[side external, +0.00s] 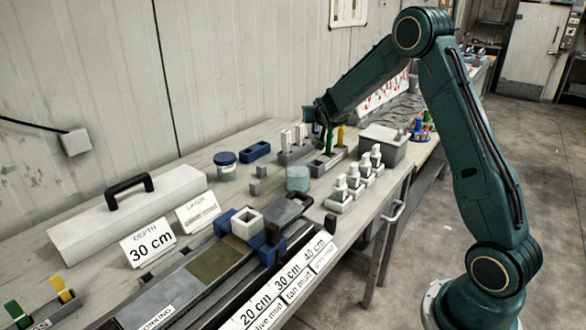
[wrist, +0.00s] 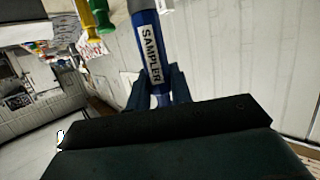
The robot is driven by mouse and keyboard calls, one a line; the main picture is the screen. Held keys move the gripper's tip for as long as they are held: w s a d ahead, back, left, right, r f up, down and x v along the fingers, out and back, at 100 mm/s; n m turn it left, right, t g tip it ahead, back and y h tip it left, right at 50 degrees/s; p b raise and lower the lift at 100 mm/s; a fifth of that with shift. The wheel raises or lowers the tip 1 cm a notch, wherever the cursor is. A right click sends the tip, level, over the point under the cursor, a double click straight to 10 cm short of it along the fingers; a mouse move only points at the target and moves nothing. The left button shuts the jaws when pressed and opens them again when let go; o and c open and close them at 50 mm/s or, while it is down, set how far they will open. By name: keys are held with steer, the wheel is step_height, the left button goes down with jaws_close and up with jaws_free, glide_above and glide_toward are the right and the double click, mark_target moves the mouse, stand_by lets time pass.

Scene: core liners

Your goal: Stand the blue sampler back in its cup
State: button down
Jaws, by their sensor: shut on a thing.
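The blue sampler (wrist: 152,50) has a white label reading SAMPLER and a grey top end. In the wrist view my gripper (wrist: 157,82) is shut on it, one finger on each side. In the side view my gripper (side external: 319,118) is above the back of the bench, over the grey rack, and I cannot make out the sampler there. A small grey-blue round container (side external: 298,179) stands on the bench in front of the rack. I cannot tell whether it is the sampler's cup.
The grey rack (side external: 322,164) holds green, yellow and white upright pieces close to my gripper. A blue-lidded jar (side external: 226,166) and a blue block (side external: 256,150) stand to its left. White-capped bottles (side external: 354,177) line the front edge. A grey bin (side external: 384,143) is at right.

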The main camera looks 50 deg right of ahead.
steer(key=shift+s+d+r, duration=0.1)
steer(key=shift+s+d, duration=0.05)
steer(key=shift+d, duration=0.3)
steer(key=shift+f, duration=0.25)
steer(key=shift+f, duration=4.95)
steer(key=shift+f, duration=0.1)
steer(key=c, duration=1.2)
jaws_free()
steer(key=shift+o, duration=0.2)
steer(key=shift+r, duration=3.45)
